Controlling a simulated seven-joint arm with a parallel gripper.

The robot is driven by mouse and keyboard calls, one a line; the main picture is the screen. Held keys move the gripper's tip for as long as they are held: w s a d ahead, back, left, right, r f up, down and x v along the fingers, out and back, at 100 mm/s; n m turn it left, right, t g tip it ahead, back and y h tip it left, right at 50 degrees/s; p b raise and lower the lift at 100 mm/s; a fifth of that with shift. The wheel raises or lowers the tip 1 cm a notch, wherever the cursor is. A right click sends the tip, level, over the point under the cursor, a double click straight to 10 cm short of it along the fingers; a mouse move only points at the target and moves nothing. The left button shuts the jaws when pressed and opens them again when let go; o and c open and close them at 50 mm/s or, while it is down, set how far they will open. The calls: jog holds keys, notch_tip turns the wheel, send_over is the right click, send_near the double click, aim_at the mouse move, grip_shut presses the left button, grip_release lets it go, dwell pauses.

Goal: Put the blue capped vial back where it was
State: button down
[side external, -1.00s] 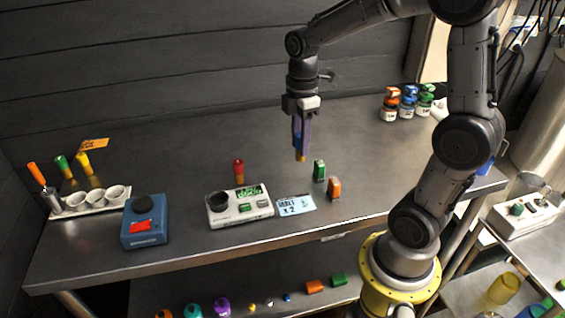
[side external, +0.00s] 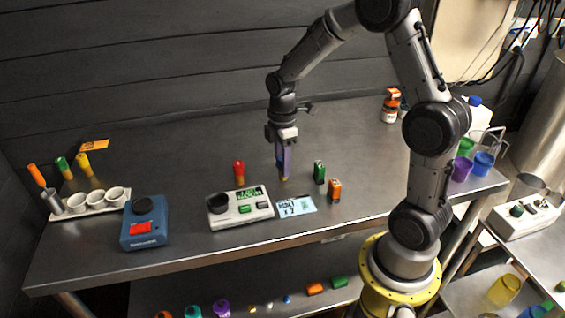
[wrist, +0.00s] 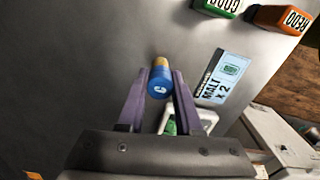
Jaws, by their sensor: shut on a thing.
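The blue capped vial (wrist: 159,82) is between my gripper's two purple fingers in the wrist view, its blue cap facing the camera and its amber body below. In the side view, my gripper (side external: 284,172) points down at the table, shut on the vial. The vial's amber lower end (side external: 284,179) shows under the fingertips, at or just above the table top; I cannot tell if it touches. It is right of a red capped vial (side external: 239,172) and behind the blue card (side external: 296,206).
A white device with a display (side external: 240,207) stands in front and to the left. Green (side external: 319,172) and orange (side external: 334,190) blocks stand to the right. A blue box (side external: 144,222) and a tray of cups (side external: 92,203) are farther left.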

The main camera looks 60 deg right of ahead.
jog(key=c, duration=0.6)
grip_release()
jog(key=shift+f, duration=0.15)
notch_tip(320, 180, up, 11)
jog(key=shift+r, duration=0.15)
jog(key=s+a+r+m+t, duration=0.1)
jog(key=s+a+m+t, duration=0.1)
jog(key=s, duration=0.4)
jog(key=s+a+r+m+t, duration=0.1)
jog(key=s+a+m, duration=0.4)
jog(key=s, duration=0.1)
jog(key=s+a+r+m+t, duration=0.2)
jog(key=s+a+m, duration=0.1)
jog(key=s, duration=0.3)
jog(key=shift+a+m+t, duration=0.3)
jog(key=shift+a+m, duration=0.1)
jog(key=shift+m, duration=0.2)
